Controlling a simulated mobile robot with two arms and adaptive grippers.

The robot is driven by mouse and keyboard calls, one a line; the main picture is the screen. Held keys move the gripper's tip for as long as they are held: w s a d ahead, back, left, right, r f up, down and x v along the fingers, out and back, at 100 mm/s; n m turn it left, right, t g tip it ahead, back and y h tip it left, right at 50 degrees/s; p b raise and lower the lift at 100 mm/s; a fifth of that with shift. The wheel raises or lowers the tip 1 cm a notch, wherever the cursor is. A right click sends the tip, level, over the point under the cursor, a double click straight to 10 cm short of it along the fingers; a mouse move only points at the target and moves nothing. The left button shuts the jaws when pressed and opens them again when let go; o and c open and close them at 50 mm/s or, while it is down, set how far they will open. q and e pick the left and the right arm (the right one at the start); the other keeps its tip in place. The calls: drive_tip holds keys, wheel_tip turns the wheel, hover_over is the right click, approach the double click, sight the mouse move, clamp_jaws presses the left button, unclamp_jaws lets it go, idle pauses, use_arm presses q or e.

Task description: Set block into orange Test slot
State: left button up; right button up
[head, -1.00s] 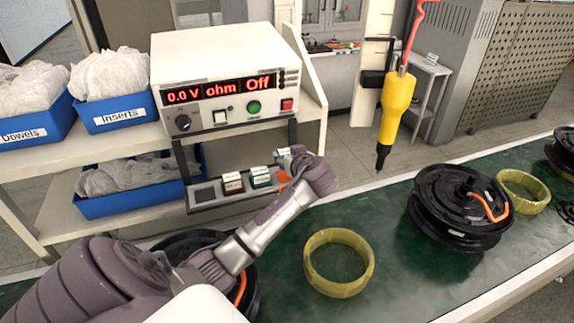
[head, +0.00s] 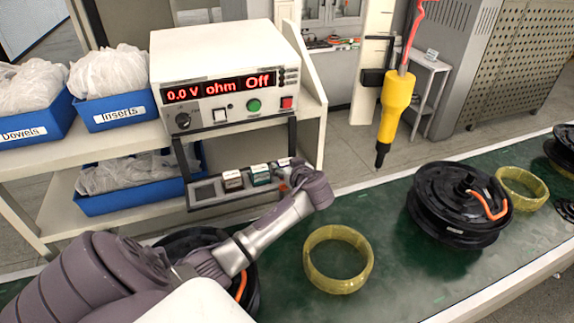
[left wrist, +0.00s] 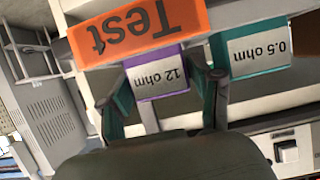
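The 12 ohm block (left wrist: 157,78), purple with a white label, is between the fingers of my left gripper (left wrist: 163,108) in the left wrist view. The fingers' teal pads lie against its two sides. The orange Test slot plate (left wrist: 137,30) appears upside down in that view, right along the block's purple edge. How deep the block sits in the slot is not clear. In the head view my left gripper (head: 287,182) is at the right end of the block rack (head: 205,193) and mostly hides the orange slot. My right gripper is not in view.
A green 0.5 ohm block (left wrist: 251,52) stands close beside the held block. A reddish-brown block (head: 232,180) is further left in the rack, below the meter (head: 225,85). Hub motors (head: 460,205) and a yellow ring (head: 338,259) lie on the green bench; a yellow screwdriver (head: 394,105) hangs above.

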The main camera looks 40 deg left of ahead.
use_arm(q)
drive_tip(key=shift+r, duration=0.2)
drive_tip(key=p+v, duration=0.5)
drive_tip(key=v, duration=0.7)
